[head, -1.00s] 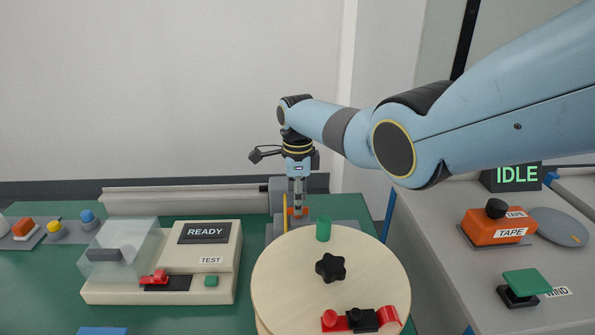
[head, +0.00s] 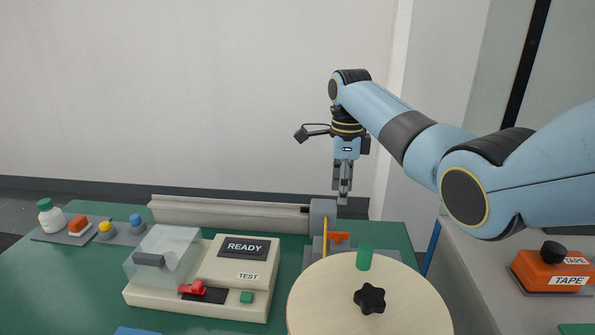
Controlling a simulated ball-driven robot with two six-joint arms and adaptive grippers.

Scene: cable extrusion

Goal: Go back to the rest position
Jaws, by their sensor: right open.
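My right gripper (head: 343,196) hangs pointing down at the end of the blue arm that comes in from the right. It is open and empty, above the grey block at the end of the long rail (head: 232,212). It is raised clear of the orange part (head: 339,237) on the grey fixture below. The wooden disc (head: 330,300) with a black star knob (head: 370,299) and a green cylinder (head: 365,256) lies in front of it. My left gripper is not in view.
A cream tester (head: 140,298) reading READY, with a clear cover (head: 165,250), stands left on the green table (head: 60,290). The orange tape unit (head: 548,272) sits on the right bench. The air around the gripper is clear.

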